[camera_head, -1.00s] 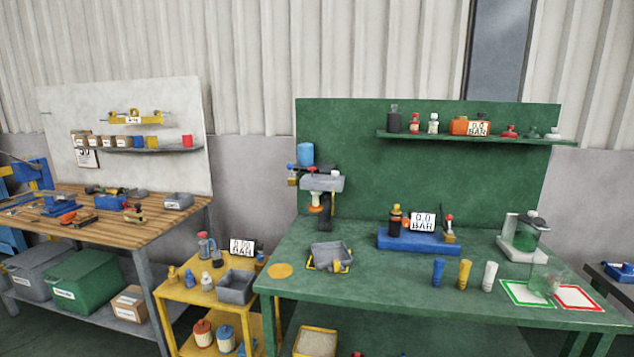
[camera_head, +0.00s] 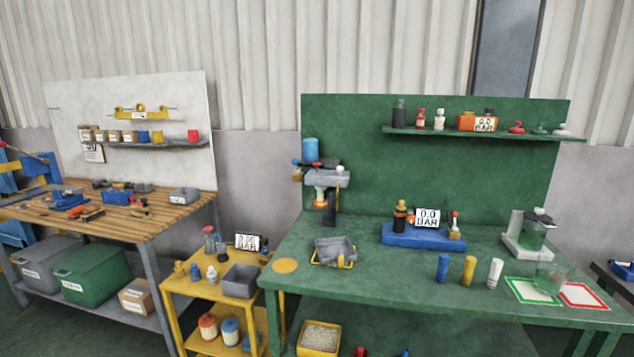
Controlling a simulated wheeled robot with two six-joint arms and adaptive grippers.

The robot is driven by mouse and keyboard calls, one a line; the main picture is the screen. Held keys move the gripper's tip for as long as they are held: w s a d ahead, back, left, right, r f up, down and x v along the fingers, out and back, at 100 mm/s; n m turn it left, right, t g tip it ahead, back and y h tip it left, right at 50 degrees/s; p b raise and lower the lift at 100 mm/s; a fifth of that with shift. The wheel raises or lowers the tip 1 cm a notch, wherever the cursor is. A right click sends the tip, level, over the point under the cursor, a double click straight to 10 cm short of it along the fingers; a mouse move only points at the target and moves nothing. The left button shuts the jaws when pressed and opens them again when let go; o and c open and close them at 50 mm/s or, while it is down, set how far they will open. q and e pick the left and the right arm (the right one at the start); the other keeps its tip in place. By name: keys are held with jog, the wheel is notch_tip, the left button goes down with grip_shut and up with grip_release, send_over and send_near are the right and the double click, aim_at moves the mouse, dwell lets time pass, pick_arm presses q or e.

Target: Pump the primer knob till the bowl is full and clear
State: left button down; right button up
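A filter assembly stands at the left back of the green bench (camera_head: 420,281) in the head view. It has a blue canister (camera_head: 310,151) on top, a grey head (camera_head: 325,179) and a pale and orange part (camera_head: 319,193) below the head, which may be the bowl. A small white knob-like part (camera_head: 340,168) sits on the right of the head; I cannot tell if it is the primer knob. The bowl's fill and clarity are too small to read. Neither of my grippers is in view.
A blue base (camera_head: 422,237) with a 0.0 BAR display (camera_head: 427,217) stands at mid-bench; several small cylinders stand in front. A yellow cart (camera_head: 206,285) is left of the bench.

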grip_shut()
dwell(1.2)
